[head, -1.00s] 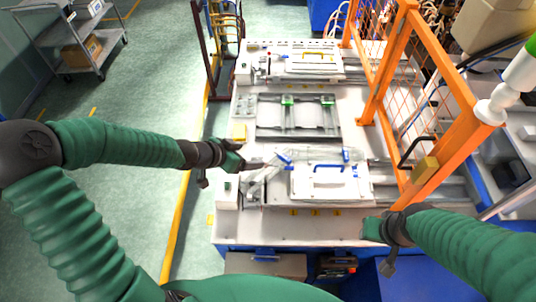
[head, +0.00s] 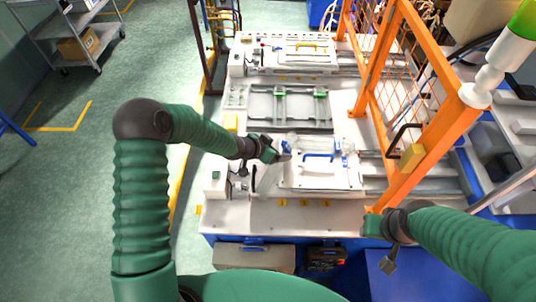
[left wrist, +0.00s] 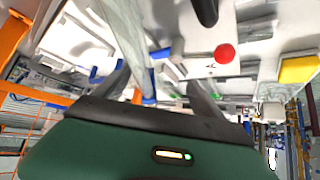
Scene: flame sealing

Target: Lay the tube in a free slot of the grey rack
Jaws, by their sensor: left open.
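My left gripper (head: 280,152) is over the left part of the near white fixture plate. In the left wrist view its two dark fingers (left wrist: 155,88) are apart. A long translucent tube (left wrist: 130,40) runs from the top edge of that view down between the fingers, with blue at its lower end. The fingers are not closed on it. I cannot tell whether it touches one of them. In the head view I cannot make the tube out clearly beside the gripper. A grey slotted frame (head: 262,108), which may be the grey rack, lies behind the gripper. My right gripper (head: 378,226) is at the table's front right.
The near fixture plate (head: 325,180) has a blue handle. A far fixture (head: 305,58) has a yellow handle. An orange mesh guard (head: 385,75) stands on the right side of the table (head: 240,217). A red knob (left wrist: 224,53) shows in the left wrist view.

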